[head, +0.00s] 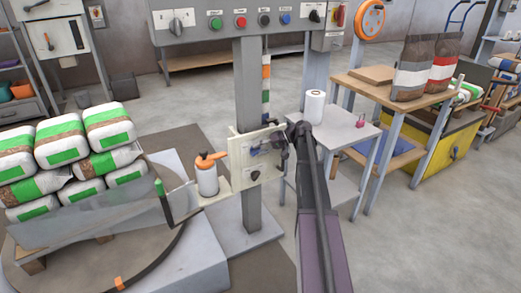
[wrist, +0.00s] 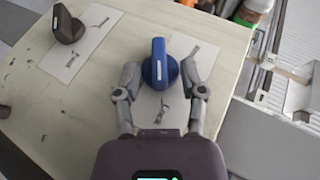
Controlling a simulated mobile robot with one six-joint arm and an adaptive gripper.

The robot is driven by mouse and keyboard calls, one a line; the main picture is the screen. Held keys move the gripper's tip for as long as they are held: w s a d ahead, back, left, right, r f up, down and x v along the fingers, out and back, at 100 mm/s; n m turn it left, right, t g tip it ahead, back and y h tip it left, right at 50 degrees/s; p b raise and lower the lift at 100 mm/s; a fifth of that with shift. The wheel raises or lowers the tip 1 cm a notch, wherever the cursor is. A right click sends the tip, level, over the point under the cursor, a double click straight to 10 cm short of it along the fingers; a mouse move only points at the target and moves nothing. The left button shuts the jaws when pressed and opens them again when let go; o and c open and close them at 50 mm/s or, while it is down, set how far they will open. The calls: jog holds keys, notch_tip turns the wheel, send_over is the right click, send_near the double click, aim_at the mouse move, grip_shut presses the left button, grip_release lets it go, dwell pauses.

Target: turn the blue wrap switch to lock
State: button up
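The blue wrap switch (wrist: 159,62) is a round knob with a raised grip bar and a pale mark, on a cream panel (wrist: 225,48). In the wrist view its bar runs nearly straight up the picture. My gripper (wrist: 160,72) is open, with one finger on each side of the knob; small gaps seem to show, though contact is unclear. In the head view the panel (head: 239,182) is fixed to a grey post, and my gripper (head: 270,146) is in front of it, largely hiding the blue switch. The labels are too small to read.
A dark knob (wrist: 67,28) is beside the blue switch on the same panel. An orange-topped spray bottle (head: 207,178) stands left of the panel. A side table (head: 340,135) with a paper roll (head: 314,106) is to the right. A control box (head: 235,20) hangs above.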

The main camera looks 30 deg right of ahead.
jog(key=shift+r+h+p, duration=0.2)
jog(key=shift+h+p, duration=0.1)
jog(key=shift+p, duration=0.3)
jog(key=shift+r+h+p, duration=0.1)
jog(key=shift+h+p, duration=0.2)
jog(key=shift+p, duration=0.35)
jog(key=h+p, duration=0.1)
jog(key=n+h+p, duration=0.1)
jog(key=h+p, duration=0.1)
jog(key=shift+a+r, duration=0.2)
jog(key=shift+a, duration=0.05)
jog(key=h+p, duration=0.2)
jog(key=p, duration=0.1)
jog(key=shift+a+n+h, duration=0.3)
jog(key=shift+h, duration=0.1)
jog(key=shift+a+n+h+p, duration=0.25)
jog(key=shift+h+p, duration=0.1)
jog(key=shift+h, duration=0.75)
jog(key=shift+a+n+h+p, duration=0.1)
jog(key=shift+n+h+p, duration=0.2)
jog(key=shift+h, duration=0.8)
jog(key=w+p+v, duration=0.1)
jog(key=p+v, duration=1.2)
jog(key=v, duration=0.1)
jog(key=s+a+r+g+p, duration=0.2)
jog(key=s+a+r+p, duration=0.6)
jog(key=a+r+p, duration=0.2)
jog(key=a, duration=0.2)
jog(key=shift+s+a+g+p, duration=0.25)
jog(key=shift+s+g+p, duration=0.05)
